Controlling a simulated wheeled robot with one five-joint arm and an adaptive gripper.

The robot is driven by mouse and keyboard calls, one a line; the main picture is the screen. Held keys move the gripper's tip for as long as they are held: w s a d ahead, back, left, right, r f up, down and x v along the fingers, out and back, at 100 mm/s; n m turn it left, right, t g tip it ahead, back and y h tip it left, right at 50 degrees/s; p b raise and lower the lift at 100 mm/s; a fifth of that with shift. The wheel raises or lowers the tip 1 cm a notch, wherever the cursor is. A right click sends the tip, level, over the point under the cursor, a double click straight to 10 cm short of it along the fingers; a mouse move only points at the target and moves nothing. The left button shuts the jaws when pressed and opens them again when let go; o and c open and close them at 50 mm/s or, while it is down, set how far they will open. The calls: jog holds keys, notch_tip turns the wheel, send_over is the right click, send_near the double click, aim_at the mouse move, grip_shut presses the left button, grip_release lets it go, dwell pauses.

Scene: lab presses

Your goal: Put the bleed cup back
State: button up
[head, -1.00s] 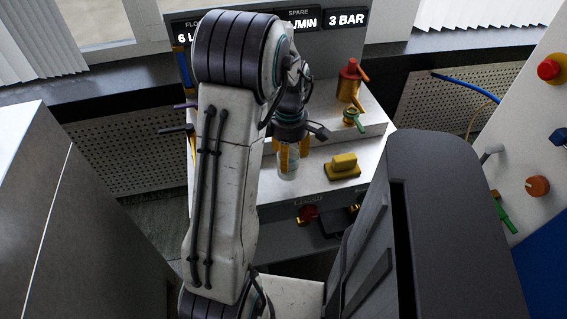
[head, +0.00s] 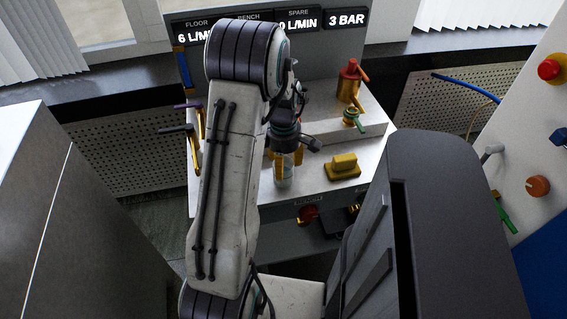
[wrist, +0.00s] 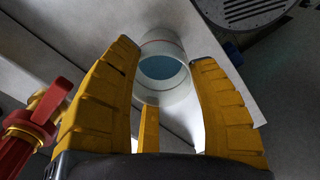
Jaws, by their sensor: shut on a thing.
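The bleed cup (head: 285,176) is a clear cylinder at the front of the pale bench, left of the yellow block. In the wrist view the cup (wrist: 163,70) shows a round mouth with blue inside and a thin reddish line near its rim. My gripper (head: 284,160) is shut on the cup, with its yellow fingers on both sides; the fingers also show in the wrist view (wrist: 163,62). The cup looks near upright in the head view. I cannot tell whether its base touches the bench. My arm hides part of the bench's left side.
A yellow block (head: 343,168) sits right of the cup. A green-handled valve (head: 352,118) and a red-topped brass fitting (head: 348,82) stand behind. A red-handled brass valve (wrist: 38,115) is close at left in the wrist view. A control panel (head: 530,150) bounds the right.

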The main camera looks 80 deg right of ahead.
jog(key=shift+f, duration=0.15)
jog(key=o, duration=1.2)
jog(key=shift+c, duration=0.2)
notch_tip(320, 180, up, 12)
jog(key=p, duration=0.1)
jog(key=shift+r, duration=0.2)
